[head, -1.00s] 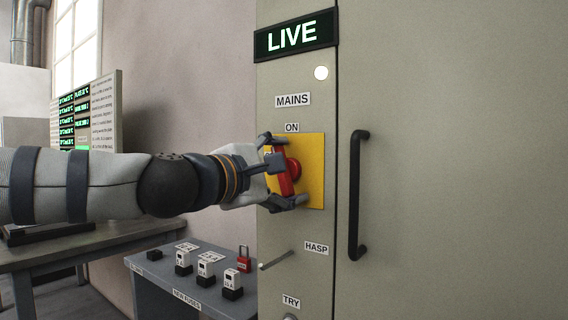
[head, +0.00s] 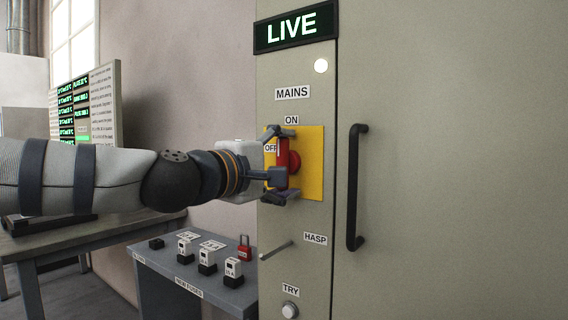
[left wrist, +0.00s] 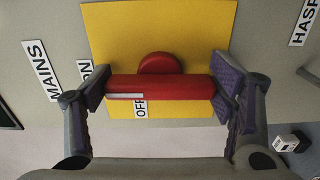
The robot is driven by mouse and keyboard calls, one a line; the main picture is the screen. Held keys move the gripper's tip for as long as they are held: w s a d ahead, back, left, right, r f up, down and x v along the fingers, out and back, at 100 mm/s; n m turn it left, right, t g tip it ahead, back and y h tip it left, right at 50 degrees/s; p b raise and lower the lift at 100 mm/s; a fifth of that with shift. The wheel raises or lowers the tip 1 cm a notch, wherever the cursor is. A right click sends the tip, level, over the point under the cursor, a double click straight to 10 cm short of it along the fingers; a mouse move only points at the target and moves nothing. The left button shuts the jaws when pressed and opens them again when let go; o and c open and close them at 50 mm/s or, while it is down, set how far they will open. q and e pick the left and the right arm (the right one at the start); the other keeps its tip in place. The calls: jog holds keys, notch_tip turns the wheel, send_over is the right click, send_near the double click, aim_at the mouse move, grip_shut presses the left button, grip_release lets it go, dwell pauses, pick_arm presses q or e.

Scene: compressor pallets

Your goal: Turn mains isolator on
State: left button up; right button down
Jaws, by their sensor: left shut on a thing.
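The mains isolator is a red handle (head: 282,160) on a yellow plate (head: 313,165), on the grey cabinet front. In the head view the handle stands upright, in line with the ON label (head: 292,120); the OFF label (head: 270,148) is to its left. My left gripper (head: 281,163) is shut on the handle, one finger near its top and one near its bottom. In the left wrist view the red handle (left wrist: 160,88) lies between both finger pads. A sign above reads LIVE (head: 293,30), and a white lamp (head: 321,66) below it is lit. My right gripper is not in view.
A black door handle (head: 356,188) stands out to the right of the plate. A small peg by the HASP label (head: 315,239) and a TRY button (head: 289,309) are below. A bench (head: 200,291) at lower left holds fuses and a red padlock (head: 245,247).

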pick_arm(q)
jog(key=o, duration=1.2)
jog(key=shift+c, duration=0.2)
jog(key=shift+a, duration=0.1)
